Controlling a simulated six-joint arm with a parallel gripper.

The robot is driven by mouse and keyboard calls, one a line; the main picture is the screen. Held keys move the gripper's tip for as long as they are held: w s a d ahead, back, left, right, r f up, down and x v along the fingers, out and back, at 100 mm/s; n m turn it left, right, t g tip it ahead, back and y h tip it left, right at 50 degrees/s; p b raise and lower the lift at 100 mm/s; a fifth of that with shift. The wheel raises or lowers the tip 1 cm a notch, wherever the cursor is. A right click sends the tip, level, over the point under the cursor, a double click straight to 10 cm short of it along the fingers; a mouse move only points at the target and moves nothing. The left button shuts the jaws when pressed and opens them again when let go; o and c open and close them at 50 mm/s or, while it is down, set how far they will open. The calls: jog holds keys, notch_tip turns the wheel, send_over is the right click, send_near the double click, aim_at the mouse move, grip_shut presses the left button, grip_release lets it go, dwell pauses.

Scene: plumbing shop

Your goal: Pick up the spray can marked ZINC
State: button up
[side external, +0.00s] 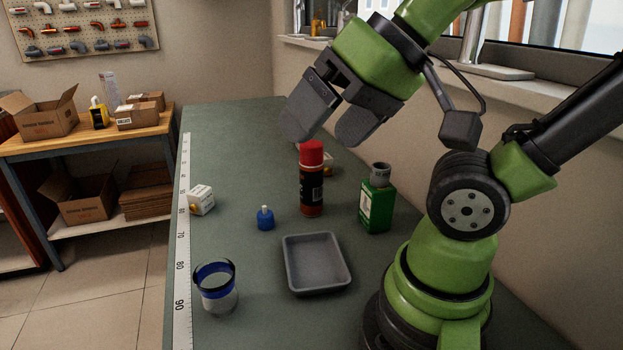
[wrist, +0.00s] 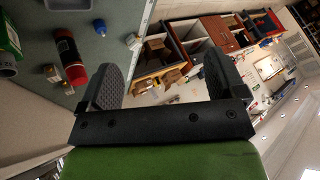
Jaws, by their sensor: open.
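A spray can (side external: 311,187) with a red cap and a dark body stands upright on the green bench. Its lettering is too small to read, so I cannot confirm ZINC. It also shows in the wrist view (wrist: 68,50), at the upper left outside the jaws.
A green bottle (side external: 377,205) stands right of the can; a small blue bottle (side external: 265,219) stands left. A grey tray (side external: 317,280) and a blue-and-white roll or cup (side external: 215,292) are nearer. A white box (side external: 201,200) sits by the ruler edge (side external: 182,250).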

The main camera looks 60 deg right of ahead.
jog(key=w+d+m+g+h, duration=0.1)
jog(key=w+d+m+h, duration=0.1)
jog(key=w+d, duration=0.45)
jog(key=m+g+h, duration=0.2)
jog(key=m+g, duration=0.1)
jog(key=g, duration=0.1)
send_over(311, 144)
jog(key=s+a, duration=0.2)
jog(key=x, duration=0.5)
jog(key=s+a+x, duration=0.1)
jog(key=x, duration=0.1)
jog(key=shift+f, duration=0.55)
jog(key=x, duration=0.4)
jog(key=shift+s+d+f, duration=0.1)
jog(key=shift+d+f, duration=0.15)
jog(key=shift+d, duration=0.1)
jog(key=shift+x, duration=3)
jog(key=shift+r, duration=0.15)
jog(key=c, duration=1.5)
